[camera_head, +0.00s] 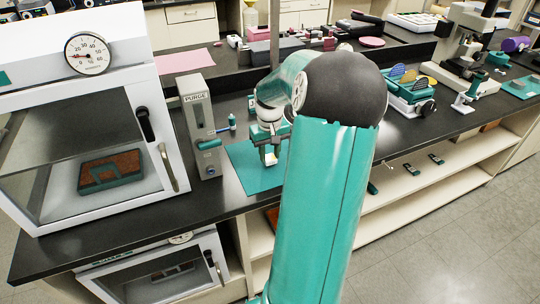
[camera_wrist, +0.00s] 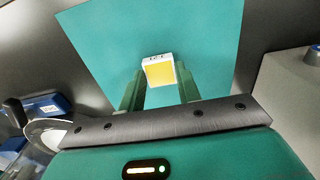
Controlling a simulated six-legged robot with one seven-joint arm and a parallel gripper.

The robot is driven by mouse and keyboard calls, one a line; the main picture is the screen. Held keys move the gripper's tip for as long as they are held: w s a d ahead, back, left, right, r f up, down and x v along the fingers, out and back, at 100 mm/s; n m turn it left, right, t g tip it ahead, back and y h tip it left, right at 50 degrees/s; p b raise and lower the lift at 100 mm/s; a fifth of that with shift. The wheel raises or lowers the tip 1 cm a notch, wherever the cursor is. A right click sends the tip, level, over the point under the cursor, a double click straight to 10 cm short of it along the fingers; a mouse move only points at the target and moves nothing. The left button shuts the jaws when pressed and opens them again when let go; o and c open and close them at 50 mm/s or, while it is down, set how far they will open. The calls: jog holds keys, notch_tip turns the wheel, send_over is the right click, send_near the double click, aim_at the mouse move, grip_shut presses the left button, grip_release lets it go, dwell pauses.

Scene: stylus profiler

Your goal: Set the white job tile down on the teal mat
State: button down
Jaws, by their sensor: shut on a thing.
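The white job tile (camera_wrist: 158,71) has a yellow square on its face and dark marks along one edge. My gripper (camera_wrist: 159,82) is shut on it, with a green finger at each side. The teal mat (camera_wrist: 180,28) lies behind and below the tile in the wrist view. In the head view the tile (camera_head: 271,159) shows small at the end of my gripper (camera_head: 270,153), over the teal mat (camera_head: 250,176) on the dark bench. I cannot tell whether the tile touches the mat. My arm hides the mat's right part in the head view.
A grey PURGE unit (camera_head: 200,125) stands just left of the mat, beside a white glass-fronted chamber (camera_head: 92,130). A small blue-capped bottle (camera_head: 232,122) stands behind the mat. A teal and white instrument (camera_head: 408,92) stands farther right on the bench. The bench's front edge is close to the mat.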

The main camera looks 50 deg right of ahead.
aim_at(270, 158)
jog(key=shift+f, duration=0.6)
jog(key=shift+s+f, duration=0.1)
jog(key=c, duration=1)
grip_release()
notch_tip(270, 158, up, 12)
